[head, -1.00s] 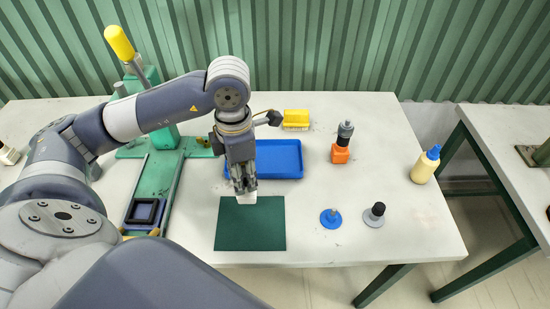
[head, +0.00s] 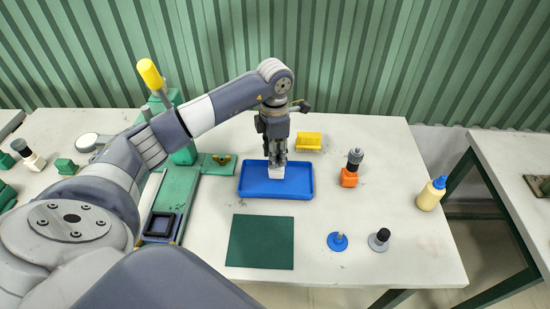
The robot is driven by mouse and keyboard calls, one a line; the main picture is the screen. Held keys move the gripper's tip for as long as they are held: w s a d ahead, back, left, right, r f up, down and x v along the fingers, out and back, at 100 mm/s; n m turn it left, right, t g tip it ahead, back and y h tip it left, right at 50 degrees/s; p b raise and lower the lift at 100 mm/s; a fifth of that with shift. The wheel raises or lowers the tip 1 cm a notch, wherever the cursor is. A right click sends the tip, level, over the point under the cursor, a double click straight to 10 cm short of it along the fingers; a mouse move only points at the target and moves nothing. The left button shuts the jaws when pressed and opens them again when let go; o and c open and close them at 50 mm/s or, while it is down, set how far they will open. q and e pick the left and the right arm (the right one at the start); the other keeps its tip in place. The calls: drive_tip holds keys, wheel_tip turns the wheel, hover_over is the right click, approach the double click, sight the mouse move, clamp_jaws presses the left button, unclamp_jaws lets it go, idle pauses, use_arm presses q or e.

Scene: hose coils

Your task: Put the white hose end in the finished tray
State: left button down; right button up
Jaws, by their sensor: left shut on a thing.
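My left gripper (head: 276,160) is shut on the white hose end (head: 276,172), a small white block-like piece. It holds the piece over the middle of the blue tray (head: 254,190). I cannot tell whether the piece touches the tray floor. The tray looks otherwise empty. I take this blue tray to be the finished tray; no label shows. My right gripper does not show in the head view.
A dark green mat (head: 260,242) lies in front of the tray. A yellow brush (head: 308,141) is behind it. An orange-based piece (head: 350,170), a blue piece (head: 338,241), a grey piece (head: 379,240) and a cream bottle (head: 430,194) stand to the right. A green press (head: 176,195) is at left.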

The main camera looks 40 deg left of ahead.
use_arm(q)
drive_tip(key=shift+f+p, duration=0.95)
drive_tip(key=shift+f, duration=0.95)
drive_tip(key=c, duration=1.5)
unclamp_jaws()
drive_tip(key=o, duration=0.3)
